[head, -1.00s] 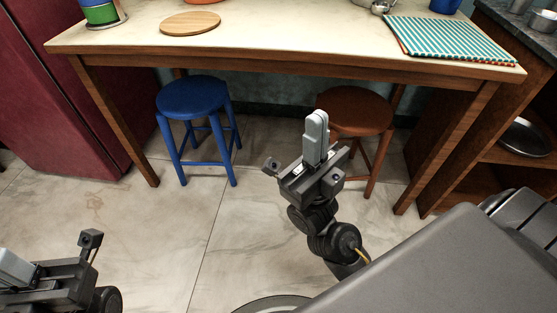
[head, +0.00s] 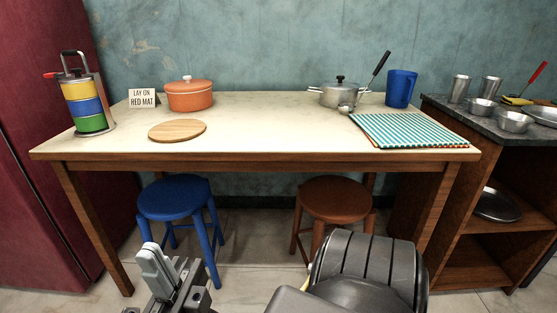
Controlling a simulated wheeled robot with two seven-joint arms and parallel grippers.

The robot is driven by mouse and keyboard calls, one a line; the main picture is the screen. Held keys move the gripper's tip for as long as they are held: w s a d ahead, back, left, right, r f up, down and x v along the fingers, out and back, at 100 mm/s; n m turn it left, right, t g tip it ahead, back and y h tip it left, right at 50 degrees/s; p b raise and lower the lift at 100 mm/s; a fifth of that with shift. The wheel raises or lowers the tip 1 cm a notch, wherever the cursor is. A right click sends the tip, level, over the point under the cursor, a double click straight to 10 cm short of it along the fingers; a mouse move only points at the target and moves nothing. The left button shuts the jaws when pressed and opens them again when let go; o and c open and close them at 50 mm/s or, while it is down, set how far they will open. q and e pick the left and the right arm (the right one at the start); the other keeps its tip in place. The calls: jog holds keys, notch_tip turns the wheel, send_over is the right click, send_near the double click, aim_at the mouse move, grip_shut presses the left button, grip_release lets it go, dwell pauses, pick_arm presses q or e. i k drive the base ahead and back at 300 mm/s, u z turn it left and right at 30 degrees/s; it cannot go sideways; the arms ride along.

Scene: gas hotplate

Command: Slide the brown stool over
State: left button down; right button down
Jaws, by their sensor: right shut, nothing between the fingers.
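The brown stool (head: 335,200) stands upright on the floor, right of the middle, with its seat just below the table's front edge. My own dark arm part hides most of its lower legs. My right gripper (head: 153,258) is at the bottom left, in front of the blue stool's legs in the picture and well left of the brown stool. Its grey fingers are shut and hold nothing. It does not touch the brown stool. My left gripper is out of view.
A blue stool (head: 173,198) stands left of the brown one, with a gap between them. The wooden table (head: 270,130) overhangs both, its legs on either side. A shelf unit (head: 505,220) stands at the right, a dark red cabinet (head: 40,210) at the left.

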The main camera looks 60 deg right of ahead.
aim_at(339, 201)
jog(key=z, duration=0.05)
jog(key=i, duration=1.65)
jog(key=z, duration=2.1)
